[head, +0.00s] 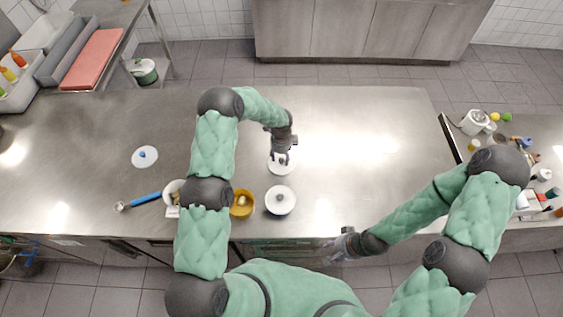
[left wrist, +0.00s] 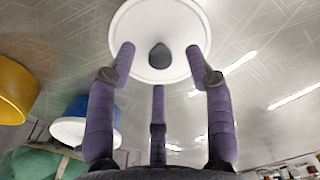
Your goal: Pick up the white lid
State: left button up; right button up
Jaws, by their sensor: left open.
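A round white lid (head: 274,168) with a dark knob lies on the steel counter. My left gripper (head: 281,155) is over it and partly covers it in the head view. In the left wrist view the white lid (left wrist: 135,25) shows in full width, with its dark knob between the spread fingers of my left gripper (left wrist: 160,65). The fingers are open and hold nothing; whether they touch the lid is not clear. My right gripper (head: 343,246) is low by the counter's front edge, and its finger opening is too small to tell.
A white lid with a blue knob (head: 145,157) and a blue-handled tool (head: 145,198) lie left. The counter's right part (head: 375,130) is clear.

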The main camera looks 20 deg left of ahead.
pick_arm(q)
jog(key=shift+f, duration=1.15)
jog(key=c, duration=1)
jog(key=shift+r, duration=0.1)
